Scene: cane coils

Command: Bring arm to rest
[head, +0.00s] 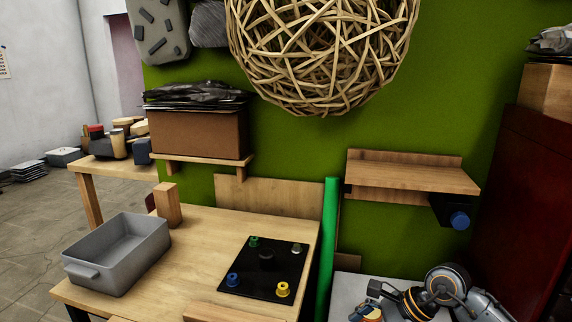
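A black square board (245,286) lies to the bin's right. It has green, pale, blue and yellow knob-like pieces near its corners and a dark round piece at its middle. I see no separate cane coil on the table.
A large woven cane ball (320,45) hangs at the top. A wooden block (167,205) stands behind the bin. A green post (328,245) rises at the table's right edge.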

